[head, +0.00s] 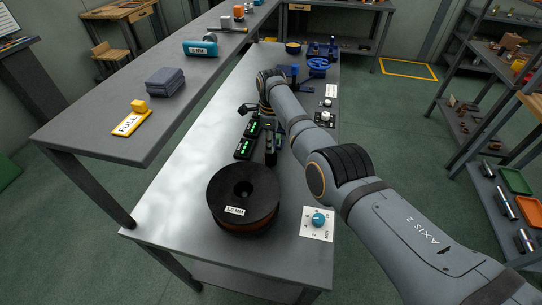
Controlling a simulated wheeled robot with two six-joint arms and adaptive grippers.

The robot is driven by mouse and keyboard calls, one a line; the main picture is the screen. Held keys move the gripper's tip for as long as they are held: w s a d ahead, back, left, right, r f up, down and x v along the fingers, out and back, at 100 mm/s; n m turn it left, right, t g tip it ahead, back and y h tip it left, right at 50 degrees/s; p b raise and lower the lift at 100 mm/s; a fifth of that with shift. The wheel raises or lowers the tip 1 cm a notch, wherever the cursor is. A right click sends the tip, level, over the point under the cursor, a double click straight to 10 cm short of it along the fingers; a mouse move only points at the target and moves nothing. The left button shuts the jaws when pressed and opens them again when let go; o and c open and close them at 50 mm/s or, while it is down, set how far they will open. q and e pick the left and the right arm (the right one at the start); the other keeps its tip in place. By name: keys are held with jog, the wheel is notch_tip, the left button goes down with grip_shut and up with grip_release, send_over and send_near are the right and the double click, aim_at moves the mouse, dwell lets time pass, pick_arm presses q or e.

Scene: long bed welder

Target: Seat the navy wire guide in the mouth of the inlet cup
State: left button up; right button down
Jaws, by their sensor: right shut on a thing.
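My right arm comes in from the lower right and reaches over the welder bench. I cannot pick out the navy wire guide with certainty. The inlet cup is not clearly identifiable either; my arm covers part of the bench. A blue fixture (295,74) stands just beyond my wrist. My left gripper is not in view.
A black wire spool (243,198) stands at the bench's near end, beside a white panel with a teal knob (318,219). Green-lit displays (244,148) lie below the gripper. A blue handwheel (319,65) is farther back. The bench's left side (190,150) is clear.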

jog(key=shift+f, duration=0.55)
jog(key=shift+b, duration=0.35)
jog(key=shift+f+b, duration=0.45)
jog(key=shift+f, duration=0.25)
jog(key=c, duration=1)
grip_release()
notch_tip(320, 180, up, 12)
jog(key=shift+r, duration=0.1)
